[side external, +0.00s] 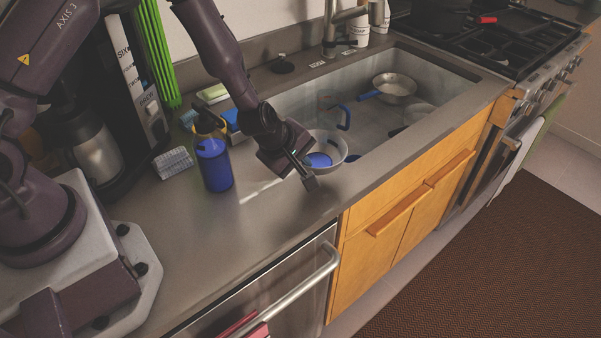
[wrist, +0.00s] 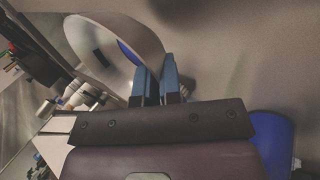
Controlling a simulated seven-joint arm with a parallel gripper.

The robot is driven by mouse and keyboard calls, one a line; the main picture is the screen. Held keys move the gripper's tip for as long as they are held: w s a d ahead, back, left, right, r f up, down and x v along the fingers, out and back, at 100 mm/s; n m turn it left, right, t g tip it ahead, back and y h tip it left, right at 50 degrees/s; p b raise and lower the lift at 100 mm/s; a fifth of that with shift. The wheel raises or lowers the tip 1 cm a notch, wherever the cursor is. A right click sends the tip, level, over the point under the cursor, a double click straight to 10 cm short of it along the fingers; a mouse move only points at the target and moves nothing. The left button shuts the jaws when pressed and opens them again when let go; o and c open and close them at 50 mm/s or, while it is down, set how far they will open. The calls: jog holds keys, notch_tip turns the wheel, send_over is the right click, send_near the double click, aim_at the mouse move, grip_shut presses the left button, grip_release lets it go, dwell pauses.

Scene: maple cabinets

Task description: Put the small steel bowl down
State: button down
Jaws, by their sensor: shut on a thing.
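The small steel bowl (side external: 336,138) is at the near left end of the sink, just right of my gripper (side external: 307,172). A blue patch shows inside it; I cannot tell if this is a separate thing. In the wrist view the bowl (wrist: 88,32) is tilted, with its rim at the blue fingertips (wrist: 158,80) of my gripper. My gripper is shut on the rim. I cannot tell whether the bowl's base touches the counter or how high it is held.
The sink (side external: 440,70) holds a steel pan with a blue handle (side external: 394,86) and other dishes. A blue bottle (side external: 214,165) stands on the counter left of my gripper, near a folded cloth (side external: 173,162). The counter in front of the bottle (side external: 245,225) is clear.

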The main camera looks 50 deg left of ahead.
aim_at(300, 187)
jog(key=shift+f, duration=1.75)
jog(key=c, duration=1.3)
grip_release()
jog(key=shift+f, duration=0.1)
